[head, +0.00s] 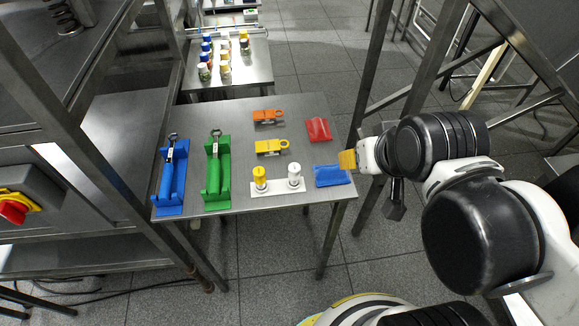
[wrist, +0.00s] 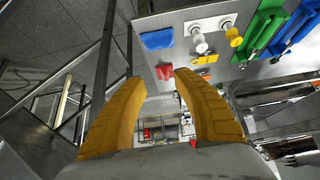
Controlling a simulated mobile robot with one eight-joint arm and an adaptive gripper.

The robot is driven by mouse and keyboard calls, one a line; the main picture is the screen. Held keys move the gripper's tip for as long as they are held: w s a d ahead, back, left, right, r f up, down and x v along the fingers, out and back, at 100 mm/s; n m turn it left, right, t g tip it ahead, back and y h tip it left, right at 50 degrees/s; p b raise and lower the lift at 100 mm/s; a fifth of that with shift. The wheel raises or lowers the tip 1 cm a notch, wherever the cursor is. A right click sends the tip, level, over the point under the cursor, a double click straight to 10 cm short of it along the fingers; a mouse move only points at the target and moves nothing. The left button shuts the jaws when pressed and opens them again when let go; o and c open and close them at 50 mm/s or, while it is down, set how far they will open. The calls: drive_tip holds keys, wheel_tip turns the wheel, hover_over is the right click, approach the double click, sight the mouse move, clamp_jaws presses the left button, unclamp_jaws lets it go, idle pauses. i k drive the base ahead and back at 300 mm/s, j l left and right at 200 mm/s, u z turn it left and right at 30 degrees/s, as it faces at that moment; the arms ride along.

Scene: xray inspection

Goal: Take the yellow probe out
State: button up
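A yellow-topped probe (head: 260,176) stands upright at the left end of a small white stand (head: 277,188) near the table's front edge. A white probe (head: 294,174) stands at the right end. In the wrist view the yellow probe (wrist: 233,37) and the white probe (wrist: 198,42) are at the upper right. My gripper (head: 347,160) is at the table's right edge, above and beside the blue pouch, to the right of the stand. In the wrist view my gripper (wrist: 159,77) has its two yellow fingers wide apart, with nothing between them.
On the table (head: 240,124) are a blue holder (head: 171,185), a green holder (head: 217,180), an orange piece (head: 268,117), a yellow piece (head: 271,147), a red pouch (head: 318,130) and a blue pouch (head: 332,176). Metal frames stand on both sides.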

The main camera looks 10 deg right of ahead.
sight(259, 172)
drive_tip(key=l+u, duration=0.65)
